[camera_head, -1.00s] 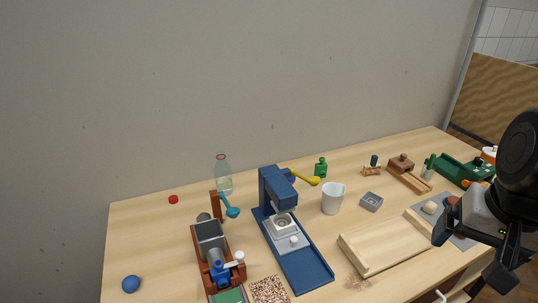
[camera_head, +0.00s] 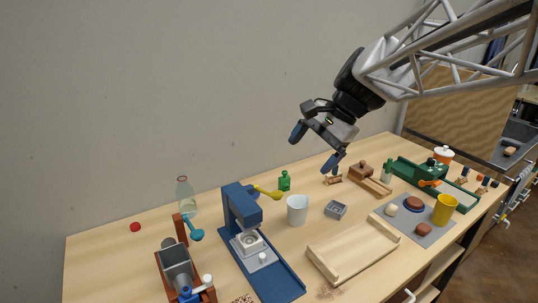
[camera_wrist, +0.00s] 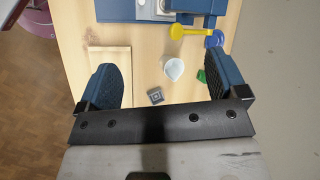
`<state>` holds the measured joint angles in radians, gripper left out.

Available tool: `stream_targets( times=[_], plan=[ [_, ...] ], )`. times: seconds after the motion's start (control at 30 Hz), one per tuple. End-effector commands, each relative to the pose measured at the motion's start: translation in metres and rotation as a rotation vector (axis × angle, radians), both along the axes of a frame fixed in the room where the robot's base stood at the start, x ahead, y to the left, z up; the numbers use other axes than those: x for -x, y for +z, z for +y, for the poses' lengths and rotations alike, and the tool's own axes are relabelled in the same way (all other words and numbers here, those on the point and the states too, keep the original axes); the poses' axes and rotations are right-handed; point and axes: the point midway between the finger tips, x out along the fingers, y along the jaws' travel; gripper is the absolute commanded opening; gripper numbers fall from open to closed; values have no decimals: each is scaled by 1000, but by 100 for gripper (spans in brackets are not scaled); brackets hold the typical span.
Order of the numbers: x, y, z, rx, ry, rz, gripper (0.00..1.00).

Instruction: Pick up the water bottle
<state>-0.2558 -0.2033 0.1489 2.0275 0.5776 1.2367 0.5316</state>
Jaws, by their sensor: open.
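The water bottle (camera_head: 187,198) is clear and see-through, with a red ring at its top. It stands upright at the back left of the table (camera_head: 100,245), near the wall, behind a brown device with a blue handle. I cannot make it out in the wrist view. My gripper (camera_head: 316,152) is open and empty, in the air above the back right part of the table, well to the right of the bottle. Its two dark blue fingers are spread wide in the wrist view (camera_wrist: 163,85), with nothing between them but the table below.
A blue press (camera_head: 262,255) with a yellow handle (camera_head: 266,192) stands between bottle and gripper. Near it are a white cup (camera_head: 297,210), a green bottle (camera_head: 284,181) and a wooden tray (camera_head: 353,246). A red cap (camera_head: 135,227) lies left of the bottle. A brown extruder (camera_head: 178,268) stands in front.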

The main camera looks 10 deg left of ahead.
Motion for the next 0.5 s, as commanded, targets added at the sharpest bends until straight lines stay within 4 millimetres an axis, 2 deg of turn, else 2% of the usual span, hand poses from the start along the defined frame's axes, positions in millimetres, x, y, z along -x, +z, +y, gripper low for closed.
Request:
stream_targets(
  times=[0.1, 0.5],
  plan=[
    [-21, -1, 32, -41, -28, 70, 91],
    [-78, -10, 142, -159, -118, 323, 91]
  ],
)
